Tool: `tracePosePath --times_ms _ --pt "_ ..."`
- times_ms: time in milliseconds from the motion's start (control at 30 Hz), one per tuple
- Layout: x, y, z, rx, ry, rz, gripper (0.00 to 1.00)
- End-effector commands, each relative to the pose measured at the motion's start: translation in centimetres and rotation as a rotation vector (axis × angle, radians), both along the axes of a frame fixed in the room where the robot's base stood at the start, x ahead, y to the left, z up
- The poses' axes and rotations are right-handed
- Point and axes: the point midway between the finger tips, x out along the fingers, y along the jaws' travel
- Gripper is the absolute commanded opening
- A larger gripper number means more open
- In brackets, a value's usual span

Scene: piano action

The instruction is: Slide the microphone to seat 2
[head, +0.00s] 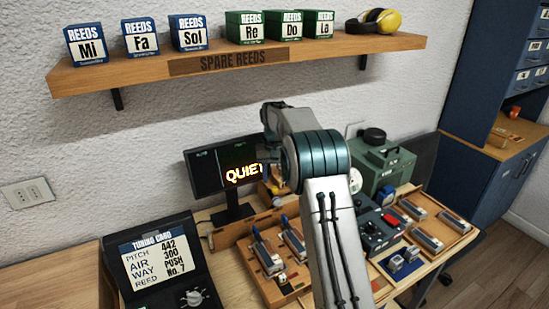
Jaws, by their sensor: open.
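I cannot pick out a microphone for certain, nor a seat marked 2. My arm rises through the middle and hides part of the bench behind it; my gripper does not show. A wooden tray (244,256) on the bench, left of my arm, holds small metal and blue-tipped pieces (268,257). Small orange-brown items, partly hidden by my arm, lie beside the display. A dark control box (378,233) with a red part stands right of my arm.
A display (222,170) reading "QUIET" is partly covered by my arm. A tuning card case (160,262) stands open at left. A green machine (383,168) and another wooden tray (455,232) are at right. A shelf (330,58) with reed boxes overhangs the bench.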

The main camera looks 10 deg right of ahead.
Motion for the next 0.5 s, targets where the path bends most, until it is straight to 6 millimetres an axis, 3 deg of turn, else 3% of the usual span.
tracePosePath --times_ms 300,500 --pt "0.0 0.0 7.2 0.000 -0.004 0.000 0.43" --pt "0.0 0.0 9.3 0.000 -0.002 0.000 0.43"
